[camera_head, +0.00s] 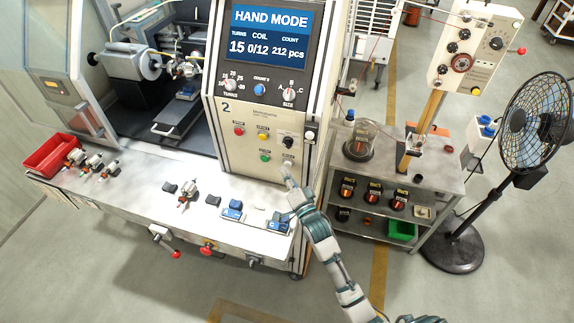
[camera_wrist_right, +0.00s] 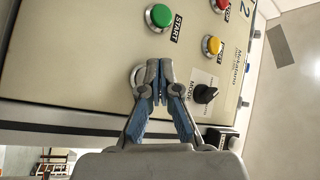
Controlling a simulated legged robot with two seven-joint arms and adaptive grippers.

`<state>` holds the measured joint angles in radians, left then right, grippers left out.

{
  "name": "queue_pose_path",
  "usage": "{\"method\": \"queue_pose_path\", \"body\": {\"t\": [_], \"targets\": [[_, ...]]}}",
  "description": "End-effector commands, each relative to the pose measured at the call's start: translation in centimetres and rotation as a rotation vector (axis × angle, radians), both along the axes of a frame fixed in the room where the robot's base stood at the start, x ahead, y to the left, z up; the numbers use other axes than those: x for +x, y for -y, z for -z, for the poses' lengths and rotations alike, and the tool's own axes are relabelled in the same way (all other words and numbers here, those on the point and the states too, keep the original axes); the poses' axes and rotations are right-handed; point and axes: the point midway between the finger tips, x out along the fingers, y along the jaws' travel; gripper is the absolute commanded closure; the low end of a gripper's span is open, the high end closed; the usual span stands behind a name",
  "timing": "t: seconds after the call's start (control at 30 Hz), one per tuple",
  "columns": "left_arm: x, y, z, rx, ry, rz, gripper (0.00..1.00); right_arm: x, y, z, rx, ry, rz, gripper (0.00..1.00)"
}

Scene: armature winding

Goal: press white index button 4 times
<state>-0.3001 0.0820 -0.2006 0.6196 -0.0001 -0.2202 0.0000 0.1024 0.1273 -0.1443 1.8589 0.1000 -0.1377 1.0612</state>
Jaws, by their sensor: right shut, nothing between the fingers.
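The white index button (camera_wrist_right: 136,77) shows in the right wrist view as a pale round rim on the panel, mostly covered by my gripper's fingertips. My right gripper (camera_wrist_right: 157,82) is shut and empty, with its tips over the button. I cannot tell whether they touch it. In the head view my right gripper (camera_head: 287,177) is at the lower right of the control panel (camera_head: 235,160). The display (camera_head: 268,34) reads HAND MODE, turns 15, coil 0/12, count 212 pcs. My left gripper is not in view.
Near the tips are the green START button (camera_wrist_right: 158,16), a yellow button (camera_wrist_right: 212,45), a red button (camera_wrist_right: 220,4) and the black mode knob (camera_wrist_right: 205,93). Below the panel, blue-topped parts (camera_head: 233,209) lie on the white bench (camera_head: 150,205). A fan (camera_head: 538,120) stands right.

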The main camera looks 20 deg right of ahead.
Motion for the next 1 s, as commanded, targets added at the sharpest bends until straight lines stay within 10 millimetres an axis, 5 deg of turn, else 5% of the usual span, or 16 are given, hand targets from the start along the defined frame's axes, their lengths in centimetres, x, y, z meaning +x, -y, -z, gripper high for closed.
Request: {"method": "queue_pose_path", "body": {"t": [1.0], "targets": [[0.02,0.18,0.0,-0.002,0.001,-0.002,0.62,0.94,0.57,-0.03,-0.001,0.0,0.0,1.0]]}}
